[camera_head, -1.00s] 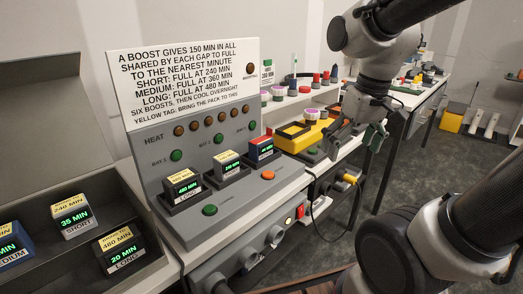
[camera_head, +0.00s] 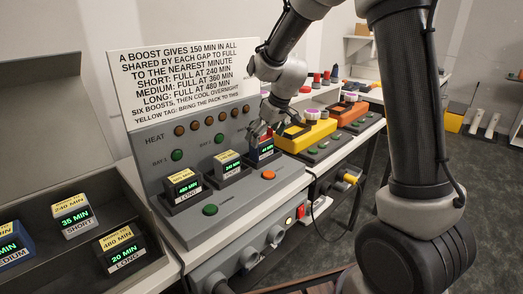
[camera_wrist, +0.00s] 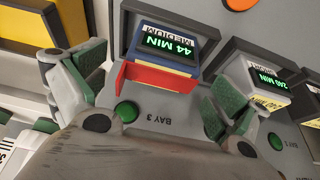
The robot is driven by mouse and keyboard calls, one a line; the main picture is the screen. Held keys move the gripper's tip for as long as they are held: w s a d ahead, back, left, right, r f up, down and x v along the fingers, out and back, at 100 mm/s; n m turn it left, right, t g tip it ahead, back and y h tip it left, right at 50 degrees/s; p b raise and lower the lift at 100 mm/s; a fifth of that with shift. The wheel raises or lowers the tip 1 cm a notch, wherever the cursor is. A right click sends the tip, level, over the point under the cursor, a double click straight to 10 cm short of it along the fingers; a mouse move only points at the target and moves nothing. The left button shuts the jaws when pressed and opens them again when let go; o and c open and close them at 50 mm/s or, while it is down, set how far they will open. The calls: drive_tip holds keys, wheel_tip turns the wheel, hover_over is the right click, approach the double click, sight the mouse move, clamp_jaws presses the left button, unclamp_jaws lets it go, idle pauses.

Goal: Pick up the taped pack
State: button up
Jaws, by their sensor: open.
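A blue pack with a red band along one edge (camera_wrist: 152,75) sits in bay 3 of the grey charger; its screen reads 44 MIN, MEDIUM. I take it for the taped pack. It also shows in the head view (camera_head: 265,151), partly hidden by my gripper. My gripper (camera_wrist: 152,92) is open, with one green-padded finger on each side of the pack and apart from it. In the head view my gripper (camera_head: 262,131) is just above the pack.
A SHORT pack (camera_wrist: 262,85) reading 240 MIN stands in the neighbouring bay, close to one finger. A LONG pack (camera_head: 183,187) stands in the bay beyond. A yellow device (camera_head: 306,135) is close on the right. An open case (camera_head: 150,262) holds several packs at left.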

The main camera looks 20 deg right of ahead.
drive_tip(key=x, duration=0.4)
drive_tip(key=shift+s+a+f, duration=0.1)
drive_tip(key=shift+f, duration=0.05)
drive_tip(key=shift+s, duration=0.1)
drive_tip(key=c, duration=1.5)
